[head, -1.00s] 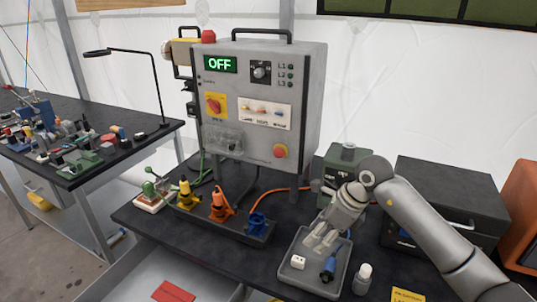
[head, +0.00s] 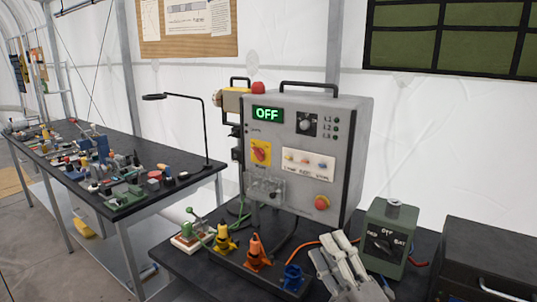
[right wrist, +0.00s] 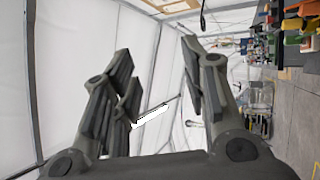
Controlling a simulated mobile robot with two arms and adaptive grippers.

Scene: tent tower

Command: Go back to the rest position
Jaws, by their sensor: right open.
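My right gripper (head: 345,262) shows at the bottom of the head view, in front of the green box. In the right wrist view its two fingers (right wrist: 160,90) stand wide apart with nothing between them. Behind them are white tent wall and, at the right, the floor and cluttered benches, turned sideways. The grey control cabinet (head: 345,170) stands on the dark table with its display reading OFF. My left gripper is in neither view.
Yellow (head: 225,238), orange (head: 257,252) and blue (head: 292,277) connectors stand in a row before the cabinet. A green box (head: 390,240) and a dark case (head: 490,255) stand at the right. A cluttered bench (head: 100,170) with a lamp (head: 205,130) is at the left.

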